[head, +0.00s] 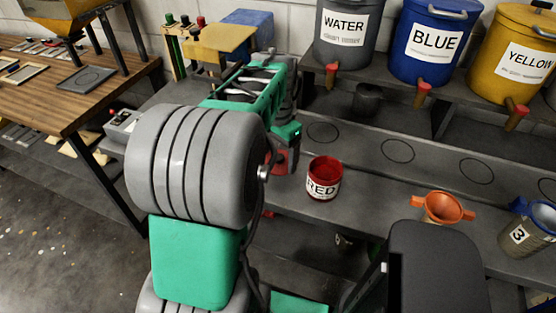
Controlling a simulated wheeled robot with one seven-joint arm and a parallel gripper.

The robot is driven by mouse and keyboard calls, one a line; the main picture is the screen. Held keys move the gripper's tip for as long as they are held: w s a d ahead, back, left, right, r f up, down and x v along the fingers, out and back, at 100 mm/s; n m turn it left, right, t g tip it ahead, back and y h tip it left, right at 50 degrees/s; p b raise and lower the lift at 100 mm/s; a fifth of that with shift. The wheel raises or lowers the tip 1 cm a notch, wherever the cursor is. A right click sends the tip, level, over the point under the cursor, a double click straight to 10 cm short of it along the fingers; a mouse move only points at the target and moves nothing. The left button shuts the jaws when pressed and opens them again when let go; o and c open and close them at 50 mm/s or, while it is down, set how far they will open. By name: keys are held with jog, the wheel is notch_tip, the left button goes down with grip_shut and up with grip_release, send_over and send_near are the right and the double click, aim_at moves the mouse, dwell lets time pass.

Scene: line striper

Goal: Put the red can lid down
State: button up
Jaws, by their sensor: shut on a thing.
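The red can (323,181), labelled RED, stands upright and open on the grey bench, with red inside its rim. My gripper (279,161) is just left of it and mostly hidden behind my own grey and green arm. A small dark red edge, which looks like the red can lid (273,167), shows at the gripper, partly covered by the arm. The gripper is shut on it. I cannot tell whether the lid touches the bench.
WATER (342,58), BLUE (430,75) and YELLOW (508,88) buckets with taps stand on the raised shelf. An orange funnel (442,208) and a can marked 3 (528,236) are on the right. Outlined circles on the bench behind the red can are bare. A wooden table (115,88) is left.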

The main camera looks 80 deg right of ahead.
aim_at(278, 157)
jog(key=shift+f, duration=1.3)
jog(key=shift+f, duration=0.25)
jog(key=o, duration=1.3)
jog(key=shift+c, duration=0.2)
jog(key=shift+a, duration=0.1)
